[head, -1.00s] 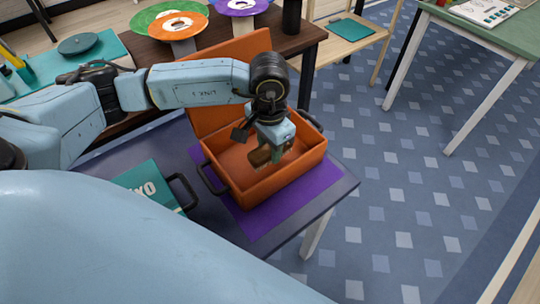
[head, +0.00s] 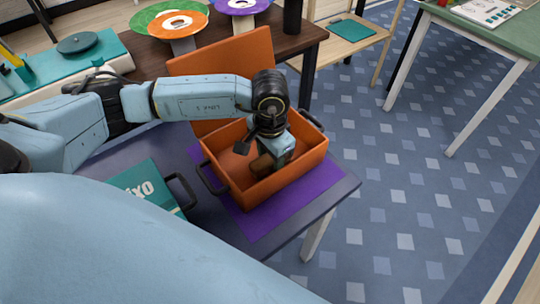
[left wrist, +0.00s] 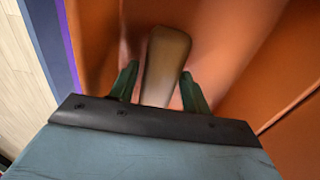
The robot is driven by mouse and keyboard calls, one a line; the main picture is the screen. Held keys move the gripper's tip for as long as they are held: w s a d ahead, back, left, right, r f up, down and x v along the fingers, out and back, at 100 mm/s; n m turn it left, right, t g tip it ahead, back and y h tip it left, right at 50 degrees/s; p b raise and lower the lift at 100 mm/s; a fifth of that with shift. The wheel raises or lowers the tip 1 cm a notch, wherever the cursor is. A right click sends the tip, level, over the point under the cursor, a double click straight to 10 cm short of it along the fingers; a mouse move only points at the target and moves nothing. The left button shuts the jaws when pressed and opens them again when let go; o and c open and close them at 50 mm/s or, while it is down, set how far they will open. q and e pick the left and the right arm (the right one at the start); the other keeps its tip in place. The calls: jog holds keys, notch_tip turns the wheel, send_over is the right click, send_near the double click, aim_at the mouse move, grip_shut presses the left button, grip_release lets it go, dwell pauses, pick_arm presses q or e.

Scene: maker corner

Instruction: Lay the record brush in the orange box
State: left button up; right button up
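The record brush (left wrist: 165,65) has a brown, rounded body. It is in the orange box (head: 279,184), low near the floor; whether it rests fully on the floor is hard to tell. My left gripper (left wrist: 160,75) reaches down into the box, with a green finger on each side of the brush. Narrow gaps show beside the brush, so the fingers look slightly open around it. In the head view the gripper (head: 275,158) hides part of the brush (head: 262,163). My right gripper is not in view.
The box lid (head: 225,55) stands open behind. The box sits on a purple mat (head: 258,222) at the table's right end. A teal box (head: 145,185) lies to its left. Records on stands (head: 180,22) and a turntable (head: 77,43) are at the back.

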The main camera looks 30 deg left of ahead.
pick_arm(q)
jog(key=shift+o, duration=0.9)
jog(key=shift+r+p, duration=0.35)
jog(key=shift+r, duration=0.55)
notch_tip(320, 180, up, 10)
jog(key=p, duration=0.1)
jog(key=shift+r+p, duration=0.25)
jog(key=shift+p, duration=0.1)
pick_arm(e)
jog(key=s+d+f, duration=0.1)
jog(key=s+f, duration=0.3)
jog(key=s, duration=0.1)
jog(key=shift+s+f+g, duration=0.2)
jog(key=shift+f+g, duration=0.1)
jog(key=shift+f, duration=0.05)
pick_arm(q)
jog(key=shift+r, duration=0.1)
